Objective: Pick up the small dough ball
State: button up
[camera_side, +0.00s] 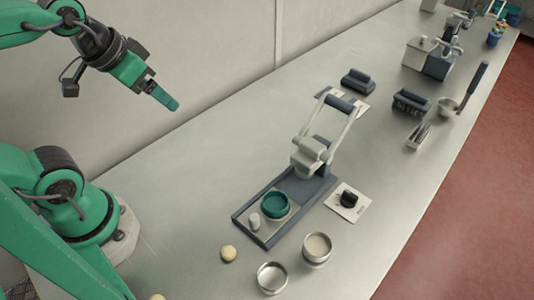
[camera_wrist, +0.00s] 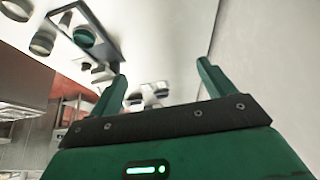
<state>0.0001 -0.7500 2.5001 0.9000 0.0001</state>
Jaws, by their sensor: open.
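A pale, round dough ball (camera_side: 228,253) rests on the steel worktop in the side view, just left of the dark press tray. A second pale round piece (camera_side: 157,297) is mostly cut off by the bottom edge, so I cannot compare their sizes. My gripper (camera_side: 165,98) is raised high above the worktop at the upper left, well away from both. In the wrist view my gripper (camera_wrist: 162,75) shows its two green fingers spread apart with nothing between them. I cannot make out a dough ball in the wrist view.
A press (camera_side: 312,152) with a raised handle stands on a dark tray (camera_side: 243,226) holding a green ring (camera_side: 274,204). Two metal cups (camera_side: 271,278) (camera_side: 317,248) stand near the dough ball. The worktop left of the press is clear.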

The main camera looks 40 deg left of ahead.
jog(key=c, duration=0.6)
jog(key=shift+c, duration=0.2)
jog(key=g, duration=0.6)
send_over(229, 255)
notch_tip(229, 255, down, 17)
jog(key=shift+f+m, duration=0.3)
jog(key=shift+f, duration=0.8)
jog(key=shift+f, duration=2.6)
